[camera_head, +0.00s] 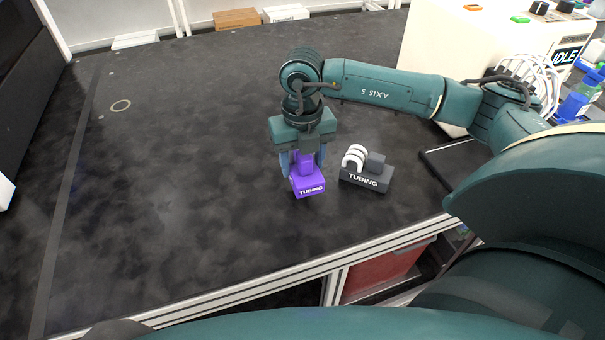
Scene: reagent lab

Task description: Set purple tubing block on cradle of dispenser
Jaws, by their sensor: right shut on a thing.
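The purple tubing block (308,186) carries white "TUBING" lettering on its front. My right gripper (304,165) points down and is shut on its raised part. I cannot tell whether the block touches the table or hangs just above it. The dispenser (480,55) is the large cream-white box at the back right, with an "IDLE" display and coiled white tubing on its right part. My left gripper is not in view.
A dark grey tubing block (366,179) with white loops stands just right of the purple one. A dark flat frame (450,160) lies near the dispenser's base. Blue bottles (573,106) stand at the far right. The black table (170,190) is clear on the left.

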